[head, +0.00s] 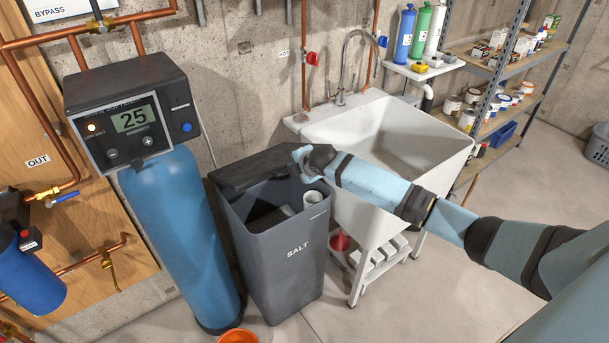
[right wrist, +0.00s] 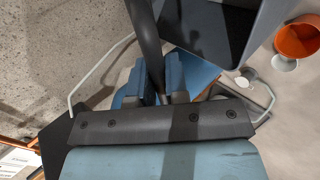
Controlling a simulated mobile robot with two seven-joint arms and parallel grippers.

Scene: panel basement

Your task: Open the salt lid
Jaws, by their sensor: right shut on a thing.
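The grey salt bin (head: 284,250) stands on the floor, marked SALT, with its mouth showing. Its dark lid (head: 258,168) is raised off the front and lies toward the back of the bin, by the wall. A white tube (head: 312,198) shows inside. My right gripper (head: 302,158) is at the lid's right end, partly hidden by its own wrist. In the right wrist view, its blue fingers (right wrist: 159,82) are shut on a dark strip of the lid (right wrist: 147,40), with the bin (right wrist: 215,30) beyond. My left gripper is in neither view.
A blue softener tank (head: 180,220) with a display stands left of the bin. A white sink (head: 400,150) stands close on the right. An orange bucket (head: 238,336) is on the floor in front. A concrete wall is behind; open floor lies front right.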

